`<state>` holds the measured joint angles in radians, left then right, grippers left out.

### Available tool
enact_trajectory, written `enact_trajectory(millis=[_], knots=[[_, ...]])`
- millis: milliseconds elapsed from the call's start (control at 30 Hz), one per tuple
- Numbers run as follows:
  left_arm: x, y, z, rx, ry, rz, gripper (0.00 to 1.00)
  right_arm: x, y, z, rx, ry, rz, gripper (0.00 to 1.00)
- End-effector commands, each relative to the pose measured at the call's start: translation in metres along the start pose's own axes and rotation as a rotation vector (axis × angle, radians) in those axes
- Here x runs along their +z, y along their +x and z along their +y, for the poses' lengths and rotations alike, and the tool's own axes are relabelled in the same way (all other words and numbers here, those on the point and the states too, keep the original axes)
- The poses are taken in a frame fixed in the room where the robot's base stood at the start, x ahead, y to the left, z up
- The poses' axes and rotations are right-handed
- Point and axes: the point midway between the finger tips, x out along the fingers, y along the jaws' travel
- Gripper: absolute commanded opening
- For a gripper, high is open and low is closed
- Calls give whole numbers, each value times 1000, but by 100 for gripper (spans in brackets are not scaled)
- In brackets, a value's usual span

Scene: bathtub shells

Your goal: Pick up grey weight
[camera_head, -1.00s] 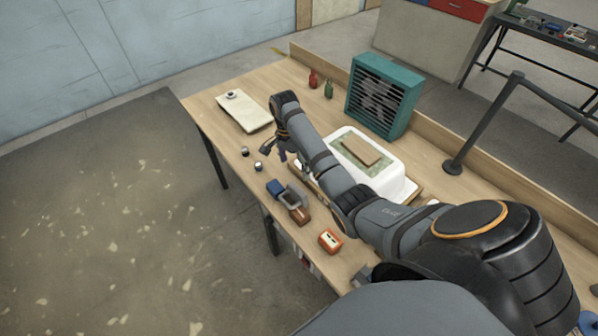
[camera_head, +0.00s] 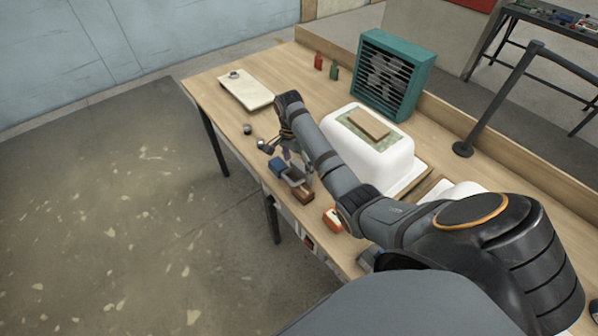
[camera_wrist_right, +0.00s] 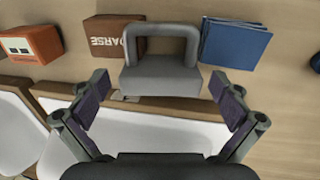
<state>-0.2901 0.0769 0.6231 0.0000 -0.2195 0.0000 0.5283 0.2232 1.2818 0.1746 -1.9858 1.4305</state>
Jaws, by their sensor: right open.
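The grey weight (camera_wrist_right: 162,78) is a block with a loop handle, upright on the wooden table in the right wrist view. In the head view the grey weight (camera_head: 292,178) stands near the table's front edge, partly hidden. My right gripper (camera_head: 277,151) is open and empty just behind and above it. In the right wrist view the fingertips of my right gripper (camera_wrist_right: 160,84) sit to the left and right of the weight's body, apart from it. My left gripper is not in view.
A brown box marked "ARSE" (camera_wrist_right: 108,40) and a blue pad (camera_wrist_right: 235,44) flank the weight closely. An orange box (camera_wrist_right: 30,45) lies farther left. A white tub shell (camera_head: 390,163) stands behind my right arm. A teal fan (camera_head: 392,72) is at the back.

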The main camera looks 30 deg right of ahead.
Motion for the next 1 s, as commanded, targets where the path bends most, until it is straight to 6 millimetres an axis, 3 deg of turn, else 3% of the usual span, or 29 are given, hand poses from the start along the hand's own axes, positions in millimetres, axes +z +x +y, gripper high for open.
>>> enact_trajectory(millis=[100, 233, 800, 1000], knots=[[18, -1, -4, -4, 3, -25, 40, 0, 6, 0, -3, 0, 1, 100], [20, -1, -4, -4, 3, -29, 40, 0, 5, 0, -2, 0, 1, 100], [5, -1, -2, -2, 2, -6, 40, 0, 6, 0, -1, 0, 1, 24], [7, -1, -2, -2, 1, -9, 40, 0, 4, 0, -4, 0, 2, 21]])
